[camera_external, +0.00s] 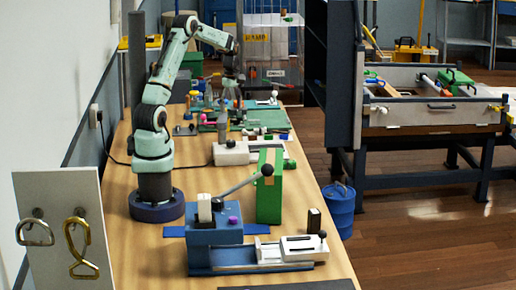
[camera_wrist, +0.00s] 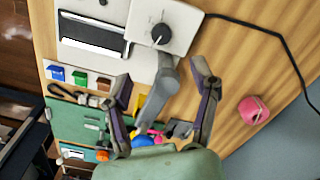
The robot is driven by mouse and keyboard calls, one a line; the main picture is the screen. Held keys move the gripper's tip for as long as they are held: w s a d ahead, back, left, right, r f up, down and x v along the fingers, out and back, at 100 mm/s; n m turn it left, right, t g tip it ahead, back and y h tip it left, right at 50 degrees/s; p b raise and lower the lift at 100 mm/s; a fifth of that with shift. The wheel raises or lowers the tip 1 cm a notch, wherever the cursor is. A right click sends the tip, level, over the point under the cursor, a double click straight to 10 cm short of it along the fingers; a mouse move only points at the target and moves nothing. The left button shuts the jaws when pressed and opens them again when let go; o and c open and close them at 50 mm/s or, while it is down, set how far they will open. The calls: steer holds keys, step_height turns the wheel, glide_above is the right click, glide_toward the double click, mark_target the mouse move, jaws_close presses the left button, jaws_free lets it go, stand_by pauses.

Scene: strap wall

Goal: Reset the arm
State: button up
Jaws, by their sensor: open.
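My arm stands on the wooden bench, and my gripper (camera_external: 231,90) hangs at the far part of the bench in the external view. In the wrist view my gripper (camera_wrist: 160,78) is open, its two dark fingers spread wide. A grey post-like part (camera_wrist: 157,95) shows between the fingers, beside a white box (camera_wrist: 163,28) with a black knob. I cannot tell how near it is to the fingers. It is not held. The strap wall, a pale panel (camera_external: 58,196), stands at the near left with a silver ring (camera_external: 36,242) and a brass twisted loop (camera_external: 82,262).
A blue lever device (camera_external: 216,246), a green block (camera_external: 269,190) and a white device (camera_external: 230,154) stand on the bench (camera_external: 120,225). A pink object (camera_wrist: 254,110) lies right of my fingers. Small coloured items crowd the green mat (camera_wrist: 75,120). A dark cable crosses the bench.

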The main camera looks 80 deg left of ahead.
steer(key=w+d+r+m+t+y, duration=0.1)
steer(key=w+d+r+m, duration=0.2)
steer(key=w+d+r, duration=0.3)
steer(key=w+d+r+m+t+y, duration=0.1)
steer(key=w+d+r+m, duration=0.15)
steer(key=d+r, duration=0.5)
steer(key=s+d+r+m, duration=0.25)
steer(key=d+m, duration=0.25)
steer(key=d, duration=0.9)
steer(key=s+d+f+m+g, duration=0.1)
steer(key=s+d+f+m, duration=0.2)
steer(key=s+m, duration=0.3)
steer(key=s+d+f+m+g+h, duration=0.1)
steer(key=s+d+f+m, duration=0.2)
steer(key=s, duration=0.9)
step_height(320, 180, down, 3)
steer(key=m, duration=0.4)
steer(key=shift+d+r, duration=0.15)
steer(key=shift+r, duration=0.05)
steer(key=shift+o, duration=0.2)
steer(key=shift+w, duration=0.1)
